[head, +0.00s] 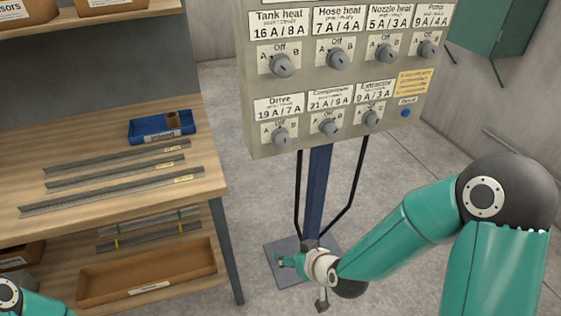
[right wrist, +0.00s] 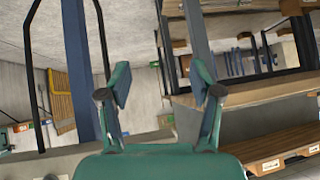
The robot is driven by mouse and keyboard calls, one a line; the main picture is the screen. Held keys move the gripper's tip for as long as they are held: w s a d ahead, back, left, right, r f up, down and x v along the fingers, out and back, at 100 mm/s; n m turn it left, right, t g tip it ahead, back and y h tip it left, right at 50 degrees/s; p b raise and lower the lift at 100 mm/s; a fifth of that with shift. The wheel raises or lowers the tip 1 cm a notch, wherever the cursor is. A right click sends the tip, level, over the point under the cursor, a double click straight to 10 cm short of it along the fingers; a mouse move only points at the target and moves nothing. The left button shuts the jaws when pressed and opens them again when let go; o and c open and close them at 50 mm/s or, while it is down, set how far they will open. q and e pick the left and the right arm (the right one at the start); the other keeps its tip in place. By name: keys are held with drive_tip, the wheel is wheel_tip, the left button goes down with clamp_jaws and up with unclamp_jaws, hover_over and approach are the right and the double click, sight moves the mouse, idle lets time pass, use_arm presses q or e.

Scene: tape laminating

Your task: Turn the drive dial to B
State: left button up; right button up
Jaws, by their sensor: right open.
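The drive dial (head: 281,136) is a grey knob at the lower left of the beige panel (head: 247,125), under a label reading Drive 19 A / 7 A. A, Off and B are marked around it; its exact pointing is too small to tell. My right gripper (head: 286,261) is well below the panel, near the foot of the blue post, apart from the dial. In the right wrist view its two green fingers (right wrist: 163,85) are spread with nothing between them. The dial does not show in that view. Only a bit of my left arm shows at the lower left; its gripper is out of view.
Other dials sit close by: compressor (head: 329,127) to the right, tank heat (head: 282,65) above. A blue post (head: 318,195) carries the panel. A wooden workbench (head: 60,135) with metal strips and a blue tray (head: 146,134) stands left. Floor to the right of the panel is largely free.

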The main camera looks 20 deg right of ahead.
drive_tip(key=w+d+r+n+t+h+b, duration=0.1)
drive_tip(key=w+r+t+b, duration=0.15)
drive_tip(key=r, duration=0.25)
drive_tip(key=w+d+r+t+b, duration=0.1)
drive_tip(key=r+t, duration=0.2)
drive_tip(key=r, duration=0.1)
drive_tip(key=t+h+b, duration=0.1)
drive_tip(key=t+b, duration=0.2)
drive_tip(key=t, duration=0.1)
approach(285, 143)
use_arm(q)
wheel_tip(285, 143, down, 7)
drive_tip(key=p, duration=0.1)
drive_tip(key=shift+r+p, duration=0.15)
drive_tip(key=shift+p, duration=0.25)
use_arm(e)
drive_tip(key=shift+g, duration=0.25)
drive_tip(key=w, duration=0.9)
drive_tip(key=shift+w+a+r, duration=0.1)
drive_tip(key=shift+w+r, duration=0.1)
drive_tip(key=shift+w, duration=0.2)
